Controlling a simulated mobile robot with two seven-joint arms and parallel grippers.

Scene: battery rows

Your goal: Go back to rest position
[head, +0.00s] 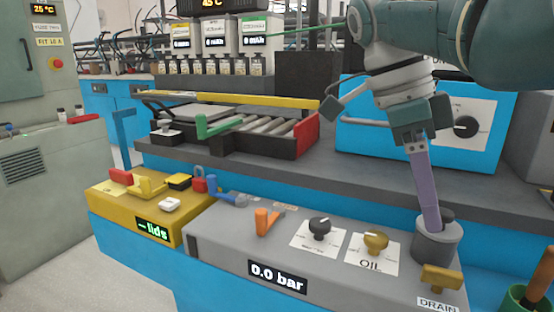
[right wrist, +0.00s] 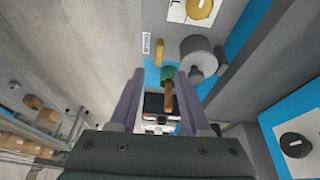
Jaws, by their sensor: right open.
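My right gripper (head: 431,222) comes down from the upper right in the head view. Its purple fingers appear in front of the grey cylinder (head: 436,246) on the grey bench panel; I cannot tell whether they touch it. In the right wrist view the gripper (right wrist: 159,74) has its two fingers spread apart with nothing held. A green cup with a brown handle (right wrist: 168,92) shows beyond the gap, and the grey cylinder (right wrist: 200,56) lies to the right of the fingers. My left gripper is not in view.
The grey panel (head: 225,245) carries an orange lever (head: 265,221), a black knob (head: 320,228), a yellow OIL knob (head: 375,241) and a DRAIN handle (head: 441,277). A yellow box (head: 110,203) stands left. A roller tray (head: 262,143) and blue cabinet (head: 380,155) stand behind.

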